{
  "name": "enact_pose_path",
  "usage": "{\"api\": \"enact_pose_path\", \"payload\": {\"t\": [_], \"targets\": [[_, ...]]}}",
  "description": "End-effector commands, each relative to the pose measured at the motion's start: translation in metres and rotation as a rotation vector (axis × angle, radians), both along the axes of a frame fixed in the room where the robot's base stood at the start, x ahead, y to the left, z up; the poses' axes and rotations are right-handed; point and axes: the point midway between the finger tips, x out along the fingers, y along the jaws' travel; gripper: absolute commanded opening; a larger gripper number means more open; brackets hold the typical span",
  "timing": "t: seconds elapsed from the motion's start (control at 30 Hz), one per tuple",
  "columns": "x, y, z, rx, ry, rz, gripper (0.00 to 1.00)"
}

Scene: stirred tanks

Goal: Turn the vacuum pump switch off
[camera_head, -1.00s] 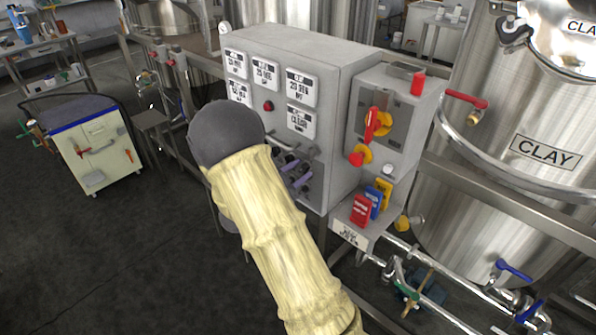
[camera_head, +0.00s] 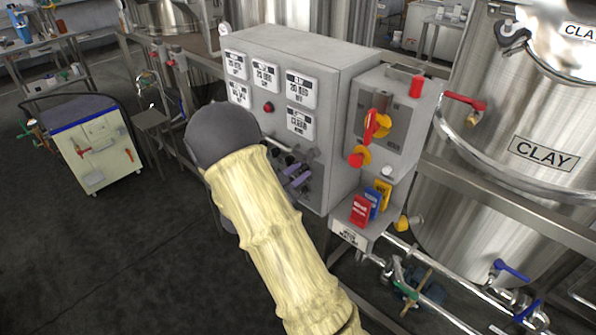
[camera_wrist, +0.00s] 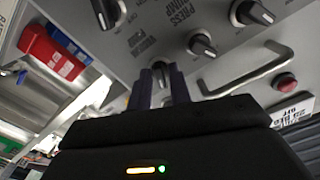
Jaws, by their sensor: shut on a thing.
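The grey control panel (camera_head: 300,60) stands in the middle of the head view, with a row of black rotary switches low on its front. In the wrist view, the vacuum pump switch (camera_wrist: 160,68), a dark knob beside a partly readable "VACUUM" label (camera_wrist: 143,45), sits between my two dark purple fingertips. My gripper (camera_wrist: 161,80) is shut on this switch. In the head view my gripper (camera_head: 300,173) reaches the lower panel face, and my forearm hides part of it. The switch's exact pointer angle is hard to read.
Other black knobs (camera_wrist: 203,46) and a metal bar handle (camera_wrist: 250,75) are close beside my fingers. Red and blue tags (camera_head: 361,210) hang at the panel's lower right. A steel clay tank (camera_head: 520,120) stands right. Open floor lies at lower left.

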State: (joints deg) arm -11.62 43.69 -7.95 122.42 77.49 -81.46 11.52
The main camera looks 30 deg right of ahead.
Motion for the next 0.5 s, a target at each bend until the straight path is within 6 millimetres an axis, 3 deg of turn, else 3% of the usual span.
{"api": "enact_pose_path", "payload": {"t": [0.5], "targets": [[-0.0003, 0.0006, 0.0038, -0.144, 0.402, 0.001, 0.0]]}}
